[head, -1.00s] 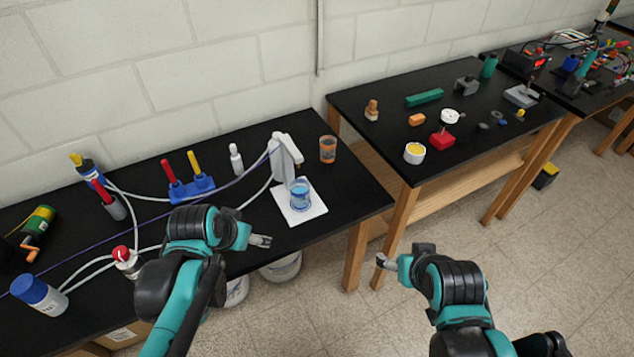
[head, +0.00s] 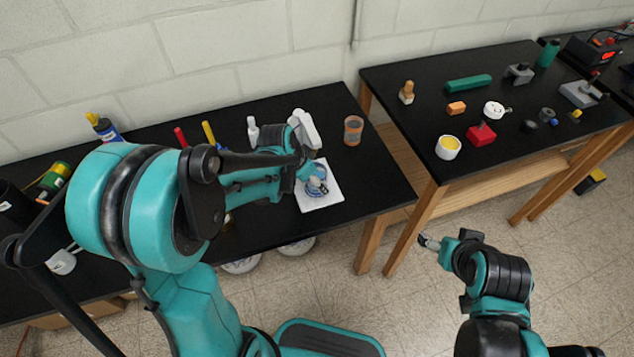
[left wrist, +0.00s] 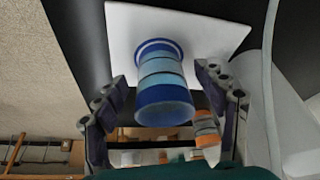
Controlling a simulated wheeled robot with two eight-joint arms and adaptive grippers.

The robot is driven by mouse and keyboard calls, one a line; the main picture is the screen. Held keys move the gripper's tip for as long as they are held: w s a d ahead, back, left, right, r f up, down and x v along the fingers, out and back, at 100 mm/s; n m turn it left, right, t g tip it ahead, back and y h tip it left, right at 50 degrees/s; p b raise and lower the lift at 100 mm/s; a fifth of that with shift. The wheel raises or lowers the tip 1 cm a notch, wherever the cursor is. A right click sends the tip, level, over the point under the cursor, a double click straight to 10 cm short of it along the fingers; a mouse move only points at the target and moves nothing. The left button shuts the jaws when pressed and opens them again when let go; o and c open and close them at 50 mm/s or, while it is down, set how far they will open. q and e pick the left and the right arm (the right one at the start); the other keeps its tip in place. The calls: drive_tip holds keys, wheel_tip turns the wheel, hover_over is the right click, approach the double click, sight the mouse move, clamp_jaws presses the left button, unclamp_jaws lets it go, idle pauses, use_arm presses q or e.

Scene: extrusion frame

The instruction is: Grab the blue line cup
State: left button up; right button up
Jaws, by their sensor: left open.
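The blue line cup (left wrist: 163,85) has blue and lighter blue-grey bands and stands on a white square plate (left wrist: 215,30) in the left wrist view. In the head view the cup (head: 314,188) is partly hidden by my left gripper (head: 318,182), which is right over it. In the left wrist view the left gripper (left wrist: 162,78) is open, one finger on each side of the cup, with a gap showing at each side. My right gripper (head: 429,242) is empty over the floor in front of the tables; its jaws are too small to read.
An orange-banded cup (head: 353,130) stands behind and right of the plate. A white stand (head: 305,128) is close behind the plate. A white bottle (head: 253,130) is to the left. The right table (head: 415,85) holds several small parts.

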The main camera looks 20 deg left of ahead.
use_arm(q)
drive_tip(key=shift+x, duration=1)
drive_tip(key=shift+c, duration=0.3)
drive_tip(key=c, duration=1.2)
drive_tip(key=shift+d+r, duration=0.1)
drive_tip(key=shift+c, duration=0.2)
